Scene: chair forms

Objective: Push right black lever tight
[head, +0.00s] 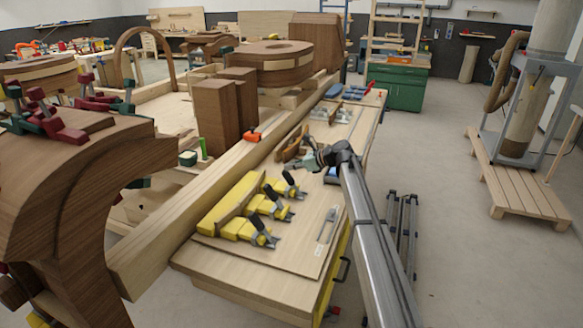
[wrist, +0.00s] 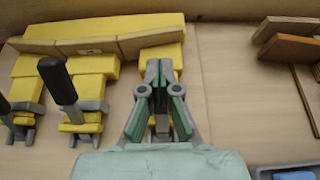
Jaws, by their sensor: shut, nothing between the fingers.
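Three clamps with black levers sit on yellow blocks on the workbench. In the head view the farthest, rightmost black lever (head: 289,177) stands tilted up from its clamp. The middle lever (head: 269,191) and nearest lever (head: 258,223) also stick up. My gripper (head: 303,163) is shut and empty, just beyond and right of the far lever. In the wrist view my gripper (wrist: 159,70) is in front of the right yellow block (wrist: 160,52) and hides most of that clamp; its lever cannot be made out. The middle lever (wrist: 57,81) stands upright to the left.
Brown wooden pieces (wrist: 284,40) lie right of my gripper in the wrist view. A blue-grey tray (wrist: 285,172) is at its lower right corner. A long wooden beam (head: 180,230) runs behind the clamps. A metal-handled board (head: 325,225) lies in front, mostly clear.

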